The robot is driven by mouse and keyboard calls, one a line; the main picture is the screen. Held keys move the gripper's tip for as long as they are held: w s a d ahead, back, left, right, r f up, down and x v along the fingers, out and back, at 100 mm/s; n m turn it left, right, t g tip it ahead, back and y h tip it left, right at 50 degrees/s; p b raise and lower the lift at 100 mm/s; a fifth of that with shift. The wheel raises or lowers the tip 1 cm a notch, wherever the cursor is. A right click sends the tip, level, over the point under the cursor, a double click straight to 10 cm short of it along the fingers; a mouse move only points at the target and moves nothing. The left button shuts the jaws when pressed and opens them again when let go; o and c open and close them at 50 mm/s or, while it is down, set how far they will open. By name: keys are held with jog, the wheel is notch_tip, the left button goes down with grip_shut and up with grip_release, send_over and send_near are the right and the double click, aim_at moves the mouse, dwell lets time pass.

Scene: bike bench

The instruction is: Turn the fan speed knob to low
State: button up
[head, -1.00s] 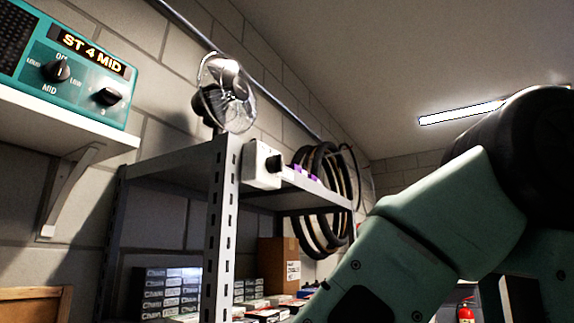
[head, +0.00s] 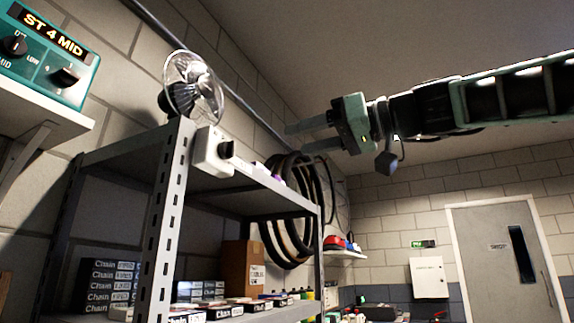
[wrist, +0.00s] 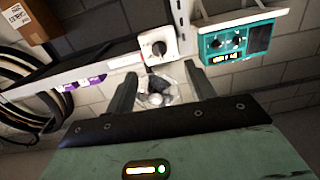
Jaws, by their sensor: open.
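A white control box (head: 206,156) with a black knob (head: 227,149) is at the front edge of the metal shelf's top, below a wire-caged fan (head: 192,86). Its markings are too small to read in the head view. In the wrist view the box (wrist: 146,36) is at the upper middle, its knob (wrist: 158,48) facing me, with the fan (wrist: 157,92) below it. My gripper (head: 297,138) is open and empty, to the right of the box and apart from it. In the wrist view my gripper's fingers (wrist: 160,76) spread around the line of sight to the fan.
A teal unit (head: 72,97) displaying "ST 4 MID", with two black knobs, sits on a wall shelf at left. The metal shelf (head: 170,190) holds chain boxes and a cardboard box (head: 240,265). Tyres (head: 290,215) hang at its right end. Purple items lie along its top edge.

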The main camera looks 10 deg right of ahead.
aim_at(228, 150)
jog(key=r+p+x, duration=0.2)
jog(key=p+x, duration=0.3)
jog(key=x, duration=1)
jog(key=shift+w+t+p, duration=0.3)
jog(key=shift+w+p, duration=0.05)
jog(key=shift+w, duration=0.2)
jog(key=shift+a, duration=0.1)
jog(key=c, duration=1)
